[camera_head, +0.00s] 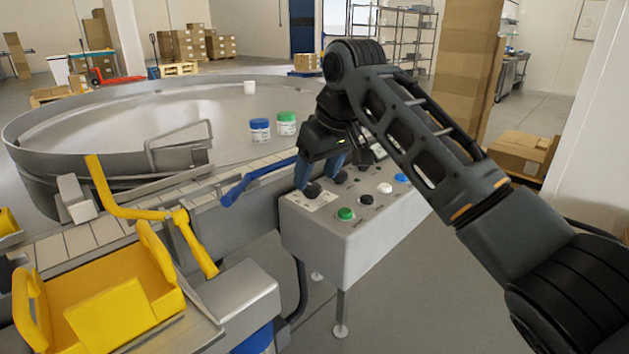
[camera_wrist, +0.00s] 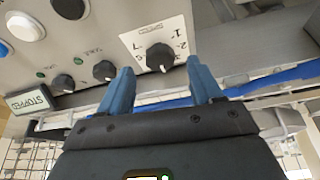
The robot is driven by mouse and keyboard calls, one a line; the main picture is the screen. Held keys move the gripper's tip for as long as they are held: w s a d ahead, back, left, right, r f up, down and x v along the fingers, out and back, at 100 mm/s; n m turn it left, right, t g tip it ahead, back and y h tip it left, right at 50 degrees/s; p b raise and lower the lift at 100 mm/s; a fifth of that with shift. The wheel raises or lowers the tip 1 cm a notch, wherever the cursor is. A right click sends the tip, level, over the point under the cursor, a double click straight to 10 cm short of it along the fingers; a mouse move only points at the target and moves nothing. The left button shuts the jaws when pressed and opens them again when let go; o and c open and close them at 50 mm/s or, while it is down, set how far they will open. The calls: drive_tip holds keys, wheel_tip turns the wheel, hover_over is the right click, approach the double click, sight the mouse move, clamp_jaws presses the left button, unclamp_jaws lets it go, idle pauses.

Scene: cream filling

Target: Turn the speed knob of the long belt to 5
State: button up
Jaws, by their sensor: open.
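The speed knob (camera_wrist: 160,57) is black and sits on a white scale plate (camera_wrist: 143,35) marked with numbers. In the head view the knob (camera_head: 313,190) is at the near left corner of the grey control box (camera_head: 340,240). My gripper (camera_head: 319,176) is just above this knob, pointing down at the panel. In the wrist view its two blue fingers (camera_wrist: 160,67) are spread, with the knob between and just beyond their tips, apparently not touched. Which number the knob points at is too small to tell for sure.
Green (camera_head: 345,213), white (camera_head: 385,188) and blue (camera_head: 400,178) buttons line the box. A blue guide rail (camera_head: 258,180) and belt run alongside. Jars (camera_head: 260,130) stand on the round table.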

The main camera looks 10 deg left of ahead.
sight(312, 191)
drive_tip(key=shift+x, duration=1.45)
drive_tip(key=shift+c, duration=0.3)
drive_tip(key=c, duration=1)
drive_tip(key=shift+s+r+p, duration=0.1)
drive_tip(key=shift+r+p, duration=0.05)
drive_tip(key=shift+p, duration=0.25)
